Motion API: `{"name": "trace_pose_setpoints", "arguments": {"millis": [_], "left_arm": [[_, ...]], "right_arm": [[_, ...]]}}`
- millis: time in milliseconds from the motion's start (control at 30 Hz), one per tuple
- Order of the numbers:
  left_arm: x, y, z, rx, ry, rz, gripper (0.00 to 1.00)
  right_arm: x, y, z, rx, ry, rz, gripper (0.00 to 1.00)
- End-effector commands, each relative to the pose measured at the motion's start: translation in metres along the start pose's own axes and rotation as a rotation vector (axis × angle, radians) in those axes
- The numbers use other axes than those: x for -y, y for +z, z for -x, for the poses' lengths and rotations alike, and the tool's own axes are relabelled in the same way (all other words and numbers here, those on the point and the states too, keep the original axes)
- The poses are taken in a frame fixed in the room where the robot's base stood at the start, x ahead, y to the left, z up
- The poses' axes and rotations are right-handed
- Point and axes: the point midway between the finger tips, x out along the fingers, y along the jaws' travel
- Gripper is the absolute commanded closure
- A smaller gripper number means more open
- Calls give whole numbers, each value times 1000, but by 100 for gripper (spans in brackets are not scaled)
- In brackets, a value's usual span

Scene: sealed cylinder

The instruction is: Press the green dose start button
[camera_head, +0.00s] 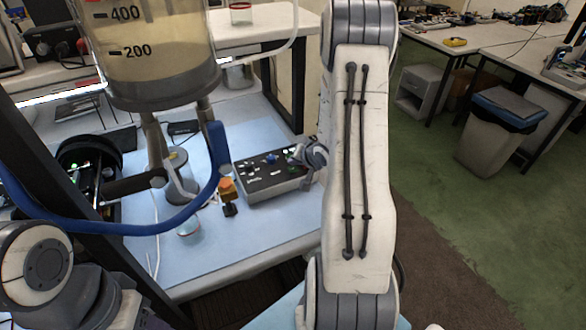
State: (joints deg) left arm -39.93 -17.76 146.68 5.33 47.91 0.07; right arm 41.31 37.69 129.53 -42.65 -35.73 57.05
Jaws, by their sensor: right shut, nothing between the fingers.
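A grey control box (272,184) with a dark top panel sits on the pale blue bench mat. Its panel carries a blue knob (270,158) and several small light-coloured controls. My right gripper (303,156) is shut and empty at the right end of the panel. Whether it touches the panel I cannot tell. Part of my left arm shows at the lower left, but its gripper does not.
A large graduated cylinder (155,45) of cloudy liquid stands above the bench on legs. A thick blue hose (217,150) loops in front. An orange-topped switch (227,188) is left of the box. The bench mat (215,255) is clear in front.

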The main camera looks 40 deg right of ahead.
Motion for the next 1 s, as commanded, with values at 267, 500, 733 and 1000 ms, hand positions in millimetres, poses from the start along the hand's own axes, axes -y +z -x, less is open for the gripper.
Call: {"name": "trace_pose_setpoints", "arguments": {"millis": [267,500,733,1000], "left_arm": [[0,0,0,0,0,0,51],[0,0,-3,0,0,0,51],[0,0,-3,0,0,0,51],[0,0,-4,0,0,0,51]], "right_arm": [[0,0,0,0,0,0,100],[-3,4,-5,0,0,-1,100],[-4,4,-6,0,-1,0,100],[-4,5,-6,0,0,0,100]]}}
